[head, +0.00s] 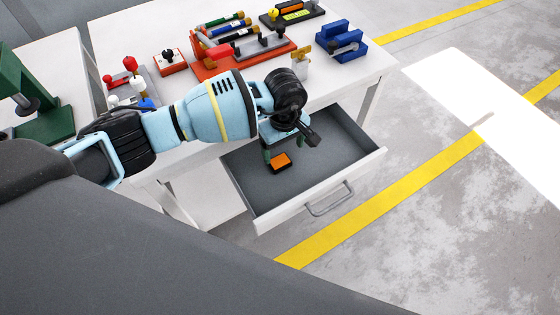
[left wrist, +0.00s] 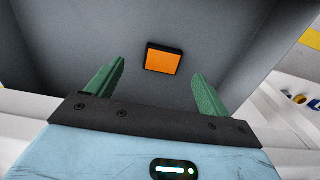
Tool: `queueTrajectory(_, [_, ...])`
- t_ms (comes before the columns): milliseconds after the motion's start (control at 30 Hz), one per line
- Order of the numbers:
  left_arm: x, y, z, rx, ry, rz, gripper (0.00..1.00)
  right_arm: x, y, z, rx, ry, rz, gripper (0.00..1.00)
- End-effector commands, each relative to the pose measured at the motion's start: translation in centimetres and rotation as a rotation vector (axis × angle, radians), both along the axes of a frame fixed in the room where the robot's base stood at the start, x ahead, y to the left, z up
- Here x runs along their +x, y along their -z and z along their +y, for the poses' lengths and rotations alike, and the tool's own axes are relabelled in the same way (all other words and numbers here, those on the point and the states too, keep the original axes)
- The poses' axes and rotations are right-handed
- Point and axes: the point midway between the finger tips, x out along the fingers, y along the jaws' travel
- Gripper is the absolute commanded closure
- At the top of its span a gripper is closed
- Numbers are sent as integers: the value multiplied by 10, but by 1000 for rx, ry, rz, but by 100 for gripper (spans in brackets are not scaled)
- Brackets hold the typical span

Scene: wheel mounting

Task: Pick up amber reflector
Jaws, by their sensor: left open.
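The amber reflector (head: 280,161) is an orange block with a dark edge lying on the grey floor of the open drawer (head: 235,178). In the left wrist view the reflector (left wrist: 164,59) shows beyond the fingertips, roughly midway between them. My left gripper (head: 282,148) reaches down into the drawer close to the reflector. Its two green fingers (left wrist: 152,85) are spread apart with nothing between them. I cannot tell how high the fingertips are above the drawer floor. My right gripper is not in view.
The drawer's white front with its handle (head: 330,200) stands out from the white table (head: 345,75). A red tool rack (head: 215,67), blue holders (head: 341,42) and several knobbed parts (head: 133,84) stand on the tabletop. A green press (head: 40,105) stands at the left.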

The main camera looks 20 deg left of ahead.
Motion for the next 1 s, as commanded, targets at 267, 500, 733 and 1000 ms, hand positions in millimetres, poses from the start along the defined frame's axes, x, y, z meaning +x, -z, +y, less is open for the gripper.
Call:
queueTrajectory(267, [-1,13,1,-2,-1,1,20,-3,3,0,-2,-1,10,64])
queueTrajectory(500, [-5,45,5,-3,-2,2,20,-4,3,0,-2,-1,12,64])
queueTrajectory(733, [-4,59,5,-3,-1,-1,20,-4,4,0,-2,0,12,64])
queueTrajectory(1000, [-4,59,6,-3,-1,-1,32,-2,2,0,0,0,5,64])
